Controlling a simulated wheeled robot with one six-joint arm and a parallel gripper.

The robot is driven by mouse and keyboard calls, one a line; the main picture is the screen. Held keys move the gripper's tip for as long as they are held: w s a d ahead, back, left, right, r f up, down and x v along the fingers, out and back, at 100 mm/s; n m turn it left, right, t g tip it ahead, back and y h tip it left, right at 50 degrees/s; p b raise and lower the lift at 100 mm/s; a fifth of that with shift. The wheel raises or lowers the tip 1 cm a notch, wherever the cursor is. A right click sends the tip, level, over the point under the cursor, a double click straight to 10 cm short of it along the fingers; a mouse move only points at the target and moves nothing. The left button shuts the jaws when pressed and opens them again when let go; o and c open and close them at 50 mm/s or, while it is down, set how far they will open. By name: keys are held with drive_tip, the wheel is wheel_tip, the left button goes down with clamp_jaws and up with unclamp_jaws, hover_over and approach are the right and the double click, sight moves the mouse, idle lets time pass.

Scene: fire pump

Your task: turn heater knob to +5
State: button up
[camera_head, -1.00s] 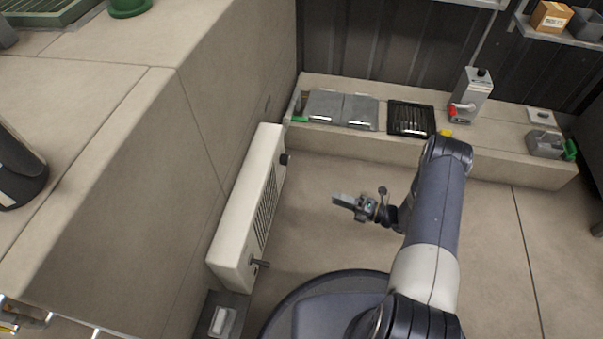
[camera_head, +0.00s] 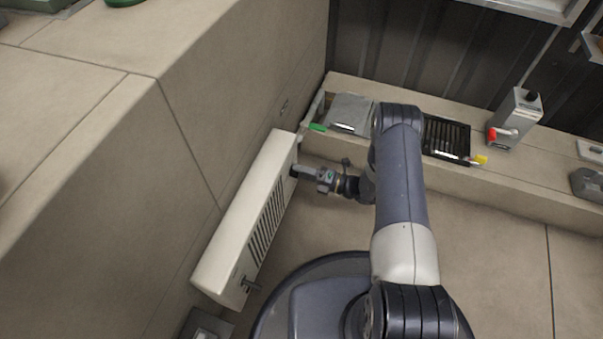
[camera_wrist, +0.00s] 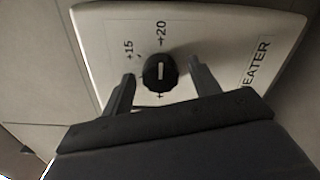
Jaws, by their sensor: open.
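The heater (camera_head: 248,215) is a long white box with a dark slatted grille against the left wall. In the wrist view its panel (camera_wrist: 250,30) carries the marks +15, +20 and the word HEATER, part of it cut off by the gripper. The heater knob (camera_wrist: 159,72) is round and black with a white line, which points roughly toward +20. A lower mark is mostly hidden, so I cannot read it. My gripper (camera_wrist: 160,80) is open, with one finger on each side of the knob and a gap to each. In the head view my gripper (camera_head: 300,171) covers the knob.
A ledge along the back wall bears a grey lidded box (camera_head: 350,112), a black grate (camera_head: 446,138) and a grey box with a red handle (camera_head: 516,118). The floor (camera_head: 480,250) to the right is clear.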

drive_tip(key=shift+w+a, duration=0.1)
drive_tip(key=shift+a, duration=0.15)
drive_tip(key=shift+c, duration=0.5)
drive_tip(key=c, duration=0.9)
